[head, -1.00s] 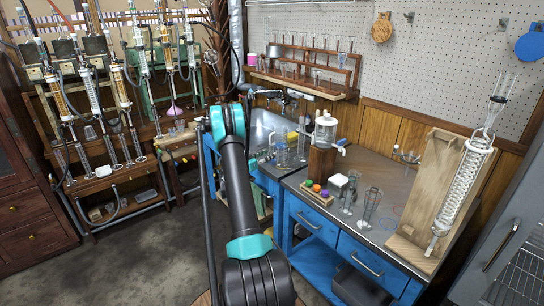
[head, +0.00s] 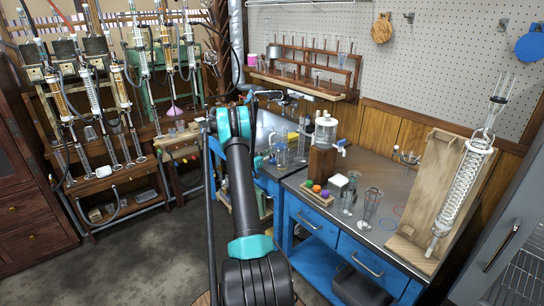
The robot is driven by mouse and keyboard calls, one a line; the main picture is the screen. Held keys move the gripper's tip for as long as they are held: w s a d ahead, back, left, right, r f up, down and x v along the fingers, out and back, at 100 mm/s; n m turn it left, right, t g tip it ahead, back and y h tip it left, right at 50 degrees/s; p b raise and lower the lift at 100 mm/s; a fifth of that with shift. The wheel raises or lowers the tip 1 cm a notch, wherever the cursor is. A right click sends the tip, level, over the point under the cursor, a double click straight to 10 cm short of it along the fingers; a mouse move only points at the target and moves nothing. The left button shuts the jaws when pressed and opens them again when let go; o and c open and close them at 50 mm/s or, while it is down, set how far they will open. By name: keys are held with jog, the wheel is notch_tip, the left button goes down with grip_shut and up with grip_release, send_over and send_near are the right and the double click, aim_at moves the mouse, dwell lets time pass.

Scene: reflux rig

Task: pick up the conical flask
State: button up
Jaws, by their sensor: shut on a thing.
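My arm rises from the bottom of the head view, and its dark forearm points away toward the back of the blue bench. My gripper (head: 287,98) is small and dark at its far end, above the back of the bench and just in front of the wall shelf. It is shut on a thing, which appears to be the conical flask. The flask is clear glass against a cluttered background, so I cannot make out its outline or tilt. The fingertips are too small to see well.
A wooden wall shelf (head: 300,86) is behind. The floor at left is clear.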

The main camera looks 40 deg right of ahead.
jog(key=shift+r, duration=0.1)
notch_tip(320, 180, up, 25)
dwell(0.9)
